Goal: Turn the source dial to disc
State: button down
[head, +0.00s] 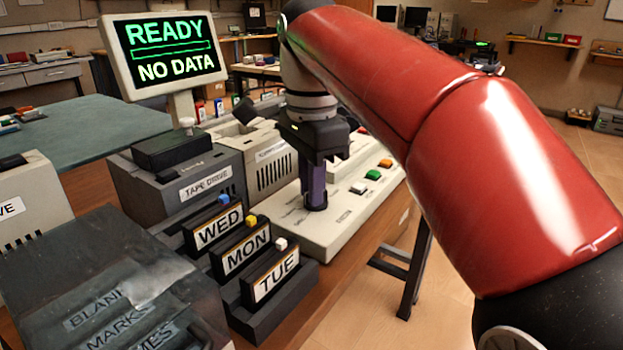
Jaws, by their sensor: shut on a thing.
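My gripper (316,204) points straight down onto the pale control panel (298,230) in the middle of the head view. Its fingers are closed together at the panel's surface, shut on the source dial. The fingers and wrist hide the dial, so I cannot see its pointer or setting. Small print on the panel around the fingers is too small to read fully.
Green, orange and white buttons (373,174) sit right of my gripper. A tape drive (190,180) and the WED, MON and TUE cartridges (246,252) stand to its left. A dark bin with labelled slots (100,260) is at the lower left. My red arm covers the right side.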

jog(key=n+p, duration=0.2)
jog(key=n, duration=0.1)
jog(key=shift+s+d+r+p, duration=0.1)
jog(key=shift+r+p, duration=0.1)
jog(key=shift+p, duration=0.15)
jog(key=shift+f+n+p, duration=0.15)
jog(key=shift+n+p, duration=0.3)
jog(key=shift+n, duration=1.65)
jog(key=c, duration=1.4)
grip_release()
jog(key=shift+c, duration=0.2)
notch_tip(320, 180, up, 8)
jog(key=shift+f, duration=0.1)
